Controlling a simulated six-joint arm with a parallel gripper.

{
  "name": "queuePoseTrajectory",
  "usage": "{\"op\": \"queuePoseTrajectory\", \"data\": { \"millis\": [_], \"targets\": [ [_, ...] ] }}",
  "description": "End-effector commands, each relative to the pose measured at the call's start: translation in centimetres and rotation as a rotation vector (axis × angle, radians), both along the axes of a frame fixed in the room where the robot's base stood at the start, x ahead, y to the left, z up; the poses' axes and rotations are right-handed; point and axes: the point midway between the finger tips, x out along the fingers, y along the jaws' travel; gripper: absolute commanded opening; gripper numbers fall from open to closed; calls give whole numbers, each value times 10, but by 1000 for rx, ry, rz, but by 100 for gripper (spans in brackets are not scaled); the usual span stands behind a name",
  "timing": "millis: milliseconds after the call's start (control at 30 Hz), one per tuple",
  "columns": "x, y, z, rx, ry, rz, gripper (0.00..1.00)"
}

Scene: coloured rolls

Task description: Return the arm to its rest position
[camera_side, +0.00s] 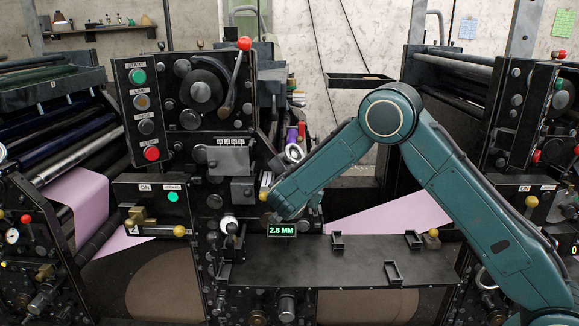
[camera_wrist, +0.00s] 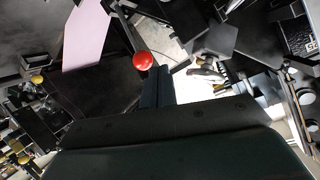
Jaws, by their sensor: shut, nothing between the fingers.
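My teal arm (camera_side: 450,185) reaches in from the lower right, bends at a high elbow and slopes down to the left. My gripper (camera_side: 272,216) is at its lower left end, close to the front of the central machine and above the left end of the black shelf. The fingers are small and partly hidden in the side view. In the wrist view my gripper (camera_wrist: 155,78) shows as a dark narrow shape, shut and empty, beside a red ball knob (camera_wrist: 143,61).
The central machine's button panel (camera_side: 140,110) and red-knobbed lever (camera_side: 241,62) rise behind my gripper. A black shelf (camera_side: 355,262) with small brackets lies below the arm. A white roller end (camera_side: 229,225) and a "2.8 MM" display (camera_side: 282,230) are close by. Pink sheets (camera_side: 390,213) run behind.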

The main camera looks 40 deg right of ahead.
Motion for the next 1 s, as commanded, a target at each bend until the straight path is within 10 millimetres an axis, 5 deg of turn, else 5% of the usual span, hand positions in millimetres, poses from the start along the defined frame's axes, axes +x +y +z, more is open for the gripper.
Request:
{"op": "queuePoseTrajectory", "data": {
  "millis": [400, 1000],
  "targets": [
    [-55, -4, 62, 129, 194, 87, 0],
    [-165, 18, 123, 238, 450, 390, 0]
  ]
}}
